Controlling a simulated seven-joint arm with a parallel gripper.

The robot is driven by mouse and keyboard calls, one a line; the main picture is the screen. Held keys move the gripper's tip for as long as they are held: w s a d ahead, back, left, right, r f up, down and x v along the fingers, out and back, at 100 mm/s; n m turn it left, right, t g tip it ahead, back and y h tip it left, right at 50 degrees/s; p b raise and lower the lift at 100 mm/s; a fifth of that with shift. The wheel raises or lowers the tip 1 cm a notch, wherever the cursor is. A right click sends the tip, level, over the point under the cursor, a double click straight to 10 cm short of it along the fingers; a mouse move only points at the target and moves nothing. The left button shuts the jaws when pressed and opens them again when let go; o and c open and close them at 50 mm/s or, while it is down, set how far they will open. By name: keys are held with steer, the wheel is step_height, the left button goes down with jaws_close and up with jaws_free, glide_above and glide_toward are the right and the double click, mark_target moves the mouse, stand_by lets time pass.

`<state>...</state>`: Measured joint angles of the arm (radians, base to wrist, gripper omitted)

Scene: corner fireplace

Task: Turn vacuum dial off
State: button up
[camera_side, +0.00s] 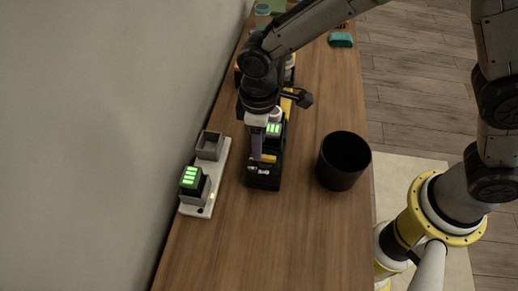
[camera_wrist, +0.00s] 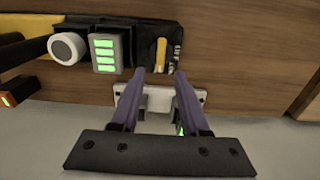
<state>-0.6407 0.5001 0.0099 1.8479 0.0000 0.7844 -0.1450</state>
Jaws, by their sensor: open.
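The vacuum (camera_side: 264,180) is a black and yellow body lying on the wooden table. I cannot tell whether the knob or the yellow piece is the dial. My gripper (camera_wrist: 160,75) is open and empty, its purple fingers either side of the yellow piece in the picture. It also shows in the side view (camera_side: 257,158), pointing down over the vacuum's near end; contact is unclear.
A white charger (camera_side: 205,210) stands left by the wall, with a green-lit battery (camera_side: 190,181) and an empty grey slot (camera_side: 209,146). A black bin (camera_side: 343,161) stands right. A teal item (camera_side: 341,40) lies far back. The near tabletop is clear.

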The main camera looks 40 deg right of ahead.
mark_target(265, 159)
steer(key=shift+f, duration=1.85)
jaws_close()
